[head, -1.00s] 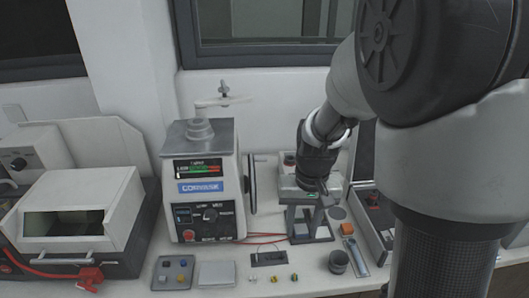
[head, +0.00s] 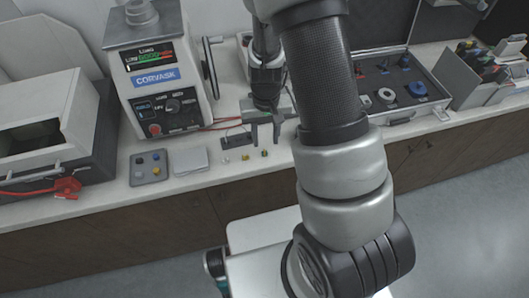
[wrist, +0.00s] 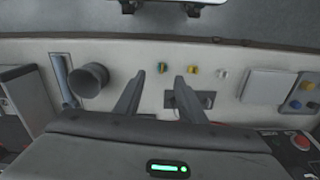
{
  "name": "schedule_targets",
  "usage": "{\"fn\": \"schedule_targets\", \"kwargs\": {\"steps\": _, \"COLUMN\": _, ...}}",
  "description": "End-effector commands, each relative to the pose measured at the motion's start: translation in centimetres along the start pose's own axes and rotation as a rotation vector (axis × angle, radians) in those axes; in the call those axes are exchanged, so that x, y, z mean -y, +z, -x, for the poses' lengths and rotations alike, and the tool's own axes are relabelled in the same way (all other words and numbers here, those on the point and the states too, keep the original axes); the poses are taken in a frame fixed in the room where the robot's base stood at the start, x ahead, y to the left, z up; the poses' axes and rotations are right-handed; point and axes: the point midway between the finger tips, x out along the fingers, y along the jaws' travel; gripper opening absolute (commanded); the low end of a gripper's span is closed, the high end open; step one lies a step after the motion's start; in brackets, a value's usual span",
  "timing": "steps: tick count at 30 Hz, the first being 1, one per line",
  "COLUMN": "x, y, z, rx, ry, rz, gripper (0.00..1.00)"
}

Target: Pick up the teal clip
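The teal clip (wrist: 161,68) is a small teal piece with an orange-yellow part, lying on the white bench. In the wrist view it shows just beyond and between my fingertips. In the head view the teal clip (head: 264,153) is the rightmost of three small pieces, just in front of my gripper. My gripper (wrist: 160,76) is open and empty, pointing down over the bench. In the head view my gripper (head: 265,142) shows its two fingers apart, partly beside my arm. I cannot tell its exact height above the bench.
A yellow piece (wrist: 193,70) and a whitish piece (wrist: 222,73) lie in a row beside the clip. A dark cup (wrist: 90,80) stands to the left. A black block (head: 237,141) with a wire lies near my fingers. A grey tray (head: 149,167) lies left.

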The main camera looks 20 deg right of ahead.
Motion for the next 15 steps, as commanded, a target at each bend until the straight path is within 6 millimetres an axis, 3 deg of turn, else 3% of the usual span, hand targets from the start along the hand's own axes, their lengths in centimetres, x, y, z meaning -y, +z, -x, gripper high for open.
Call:
{"fn": "schedule_targets", "kwargs": {"steps": 9, "x": 0.3, "y": 0.5, "z": -4.3, "rx": 0.004, "ry": 0.000, "rz": -0.001, "gripper": 0.37}}
{"fn": "schedule_targets", "kwargs": {"steps": 15, "x": 0.4, "y": 0.4, "z": -5.0, "rx": 0.000, "ry": 0.000, "rz": 0.001, "gripper": 0.37}}
